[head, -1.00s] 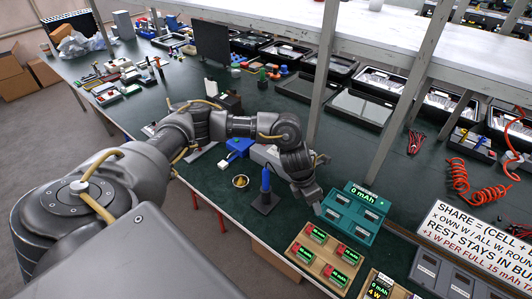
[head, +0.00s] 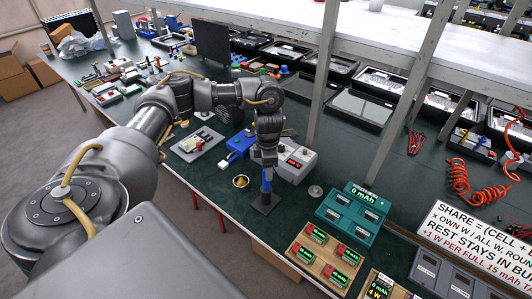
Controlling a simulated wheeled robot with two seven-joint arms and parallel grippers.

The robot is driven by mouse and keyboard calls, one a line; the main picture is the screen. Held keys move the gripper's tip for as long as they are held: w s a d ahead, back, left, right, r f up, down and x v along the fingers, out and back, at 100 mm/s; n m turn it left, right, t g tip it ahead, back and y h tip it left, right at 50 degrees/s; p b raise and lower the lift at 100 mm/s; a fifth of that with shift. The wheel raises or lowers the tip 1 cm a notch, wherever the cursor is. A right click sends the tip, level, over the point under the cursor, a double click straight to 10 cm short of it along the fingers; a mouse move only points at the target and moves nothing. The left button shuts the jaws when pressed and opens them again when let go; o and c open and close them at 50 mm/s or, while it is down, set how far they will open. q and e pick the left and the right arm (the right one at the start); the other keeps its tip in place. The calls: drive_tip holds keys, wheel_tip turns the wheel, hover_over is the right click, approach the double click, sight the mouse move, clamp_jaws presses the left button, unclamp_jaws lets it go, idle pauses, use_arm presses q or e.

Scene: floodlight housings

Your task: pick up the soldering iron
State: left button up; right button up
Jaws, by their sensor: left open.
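The soldering iron (head: 266,185) has a blue handle and stands upright in a small black stand (head: 265,203) near the table's front edge. My left gripper (head: 267,167) points down directly over the iron, with its fingers open at the top of the blue handle. The gripper hides the upper end of the handle, and I cannot tell if the fingers touch it. My right gripper is not in view.
A grey station with a red display (head: 296,160) stands just behind the gripper. A brass-coloured cup (head: 240,181) and a blue box (head: 240,144) are to the left. A teal charger (head: 352,213) and a wooden tray (head: 325,259) are to the right.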

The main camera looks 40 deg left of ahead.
sight(266, 186)
use_arm(q)
drive_tip(key=shift+s+f+p, duration=0.2)
drive_tip(key=shift+f+p, duration=0.1)
drive_tip(key=shift+f, duration=0.4)
drive_tip(key=f+p, duration=0.1)
drive_tip(key=f, duration=0.2)
drive_tip(key=shift+s+a+f+p, duration=0.15)
drive_tip(key=shift+a+f+p, duration=0.05)
drive_tip(key=shift+p, duration=0.15)
drive_tip(key=shift+f, duration=0.45)
clamp_jaws()
